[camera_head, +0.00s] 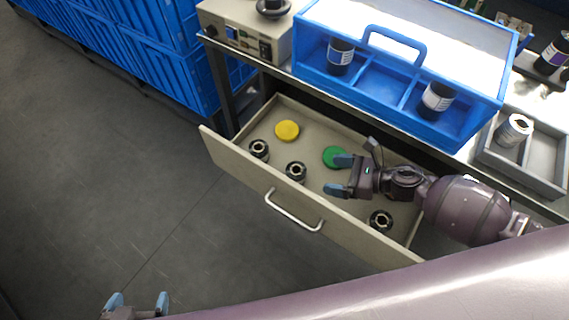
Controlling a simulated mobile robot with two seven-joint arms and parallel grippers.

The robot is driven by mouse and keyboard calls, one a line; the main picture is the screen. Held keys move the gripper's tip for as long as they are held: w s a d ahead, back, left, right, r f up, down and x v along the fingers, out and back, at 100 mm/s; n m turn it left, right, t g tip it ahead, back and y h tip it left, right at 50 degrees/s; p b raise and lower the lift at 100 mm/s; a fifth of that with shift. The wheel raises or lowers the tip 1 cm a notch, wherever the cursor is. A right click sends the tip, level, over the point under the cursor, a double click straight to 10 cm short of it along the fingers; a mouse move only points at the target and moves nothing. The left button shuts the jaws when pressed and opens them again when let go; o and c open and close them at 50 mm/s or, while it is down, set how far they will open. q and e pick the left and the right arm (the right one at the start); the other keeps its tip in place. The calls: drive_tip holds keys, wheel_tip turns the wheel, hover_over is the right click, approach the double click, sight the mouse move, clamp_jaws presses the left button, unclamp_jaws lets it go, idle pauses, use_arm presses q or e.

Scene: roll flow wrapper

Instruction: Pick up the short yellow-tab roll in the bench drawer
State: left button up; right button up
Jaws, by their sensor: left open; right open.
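The bench drawer (255,187) is pulled open. In it stand several short dark rolls with pale cores: one at the left (259,149), one in the middle (296,171) and one at the right (380,219). No yellow tab can be made out on any of them, so I cannot tell which is the yellow-tab roll. A round yellow piece (287,130) lies at the back left of the drawer. My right gripper (340,175) is open and empty over the drawer, right of the middle roll. My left gripper (138,304) is open and empty at the bottom left, away from the drawer.
A round green piece (333,157) lies in the drawer, partly hidden by my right gripper. A blue carrier (437,128) with dark rolls stands on the bench above. A grey tray (520,178) holds another roll. Blue crates (150,62) stand behind left; the floor at left is clear.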

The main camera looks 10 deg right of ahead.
sight(298, 175)
drive_tip(key=shift+w+f+n+g, duration=0.35)
drive_tip(key=shift+f+n+g, duration=0.25)
drive_tip(key=shift+f+n, duration=0.35)
drive_tip(key=b+x, duration=0.1)
drive_tip(key=x, duration=0.4)
drive_tip(key=shift+w+a, duration=0.1)
drive_tip(key=shift+a, duration=0.1)
drive_tip(key=x, duration=0.2)
drive_tip(key=b+x, duration=0.1)
drive_tip(key=x, duration=0.1)
drive_tip(key=shift+a+f, duration=0.2)
drive_tip(key=shift+f, duration=0.25)
drive_tip(key=shift+w+a, duration=0.15)
drive_tip(key=shift+a, duration=0.15)
drive_tip(key=c, duration=1.1)
drive_tip(key=shift+r, duration=0.1)
